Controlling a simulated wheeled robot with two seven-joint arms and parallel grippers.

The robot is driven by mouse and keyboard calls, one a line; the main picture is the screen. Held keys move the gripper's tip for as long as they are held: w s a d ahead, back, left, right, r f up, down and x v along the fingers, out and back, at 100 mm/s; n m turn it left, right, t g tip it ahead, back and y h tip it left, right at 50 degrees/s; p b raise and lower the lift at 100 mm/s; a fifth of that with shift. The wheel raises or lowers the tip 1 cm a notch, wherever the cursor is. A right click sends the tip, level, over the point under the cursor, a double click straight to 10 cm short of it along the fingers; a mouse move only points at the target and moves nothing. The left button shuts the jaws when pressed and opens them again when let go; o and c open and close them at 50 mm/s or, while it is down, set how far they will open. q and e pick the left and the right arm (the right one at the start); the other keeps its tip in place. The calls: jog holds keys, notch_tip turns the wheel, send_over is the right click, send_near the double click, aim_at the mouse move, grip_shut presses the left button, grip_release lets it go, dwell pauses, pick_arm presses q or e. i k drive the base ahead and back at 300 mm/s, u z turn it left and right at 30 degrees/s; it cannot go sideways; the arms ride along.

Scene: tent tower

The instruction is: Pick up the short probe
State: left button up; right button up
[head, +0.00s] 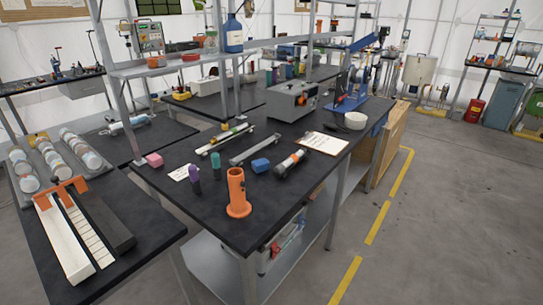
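A dark rod with a pale band and a reddish part (290,164) lies at the right front of the black table. A slim rod with yellow and green parts (228,135) lies on a light rail further back. I cannot tell for certain which of them is the short probe. A second light rail (255,150) between them looks empty. An orange upright tube with a round base (238,195) stands near the table's front edge. Neither of my grippers is in view.
A white sheet (322,143) lies at the right. A grey instrument box (291,101) is behind. The floor at the right is clear.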

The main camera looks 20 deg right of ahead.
aim_at(281, 168)
jog(key=z, duration=2.2)
jog(key=i, duration=2.25)
jog(key=u, duration=3.15)
